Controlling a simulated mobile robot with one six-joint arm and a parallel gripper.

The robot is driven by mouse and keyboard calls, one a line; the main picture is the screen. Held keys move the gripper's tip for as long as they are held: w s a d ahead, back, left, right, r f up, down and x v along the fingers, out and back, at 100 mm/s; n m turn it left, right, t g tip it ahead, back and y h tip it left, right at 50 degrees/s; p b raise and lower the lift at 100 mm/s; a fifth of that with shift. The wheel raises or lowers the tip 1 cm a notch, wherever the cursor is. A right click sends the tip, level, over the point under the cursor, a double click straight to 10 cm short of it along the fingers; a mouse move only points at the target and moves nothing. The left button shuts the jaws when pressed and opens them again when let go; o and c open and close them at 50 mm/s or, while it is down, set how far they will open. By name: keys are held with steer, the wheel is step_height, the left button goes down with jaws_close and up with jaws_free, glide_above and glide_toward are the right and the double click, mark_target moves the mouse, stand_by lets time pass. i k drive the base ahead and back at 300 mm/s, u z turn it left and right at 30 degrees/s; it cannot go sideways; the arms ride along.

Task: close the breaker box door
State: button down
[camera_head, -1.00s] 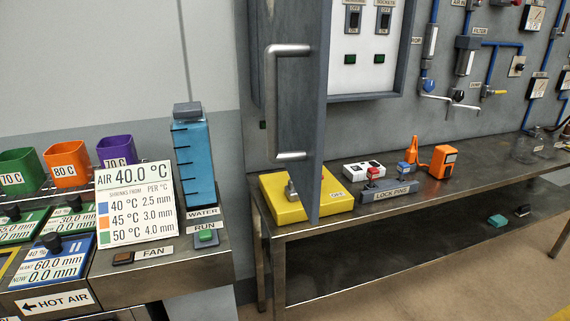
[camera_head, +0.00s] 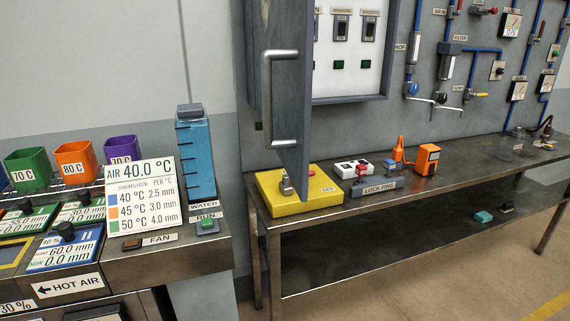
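The top of the box and door is cut off by the picture edge. My gripper is not in view.
Below the door, a metal bench (camera_head: 400,196) carries a yellow block (camera_head: 312,196), a lock pins holder (camera_head: 378,188) and orange devices (camera_head: 428,158). A hot air station (camera_head: 110,250) with a blue water column (camera_head: 196,155) stands at left. Floor at lower right is clear.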

mark_target(284, 30)
steer(key=k, duration=1.45)
steer(key=u, duration=1.45)
steer(key=i, duration=1)
steer(key=z, duration=0.15)
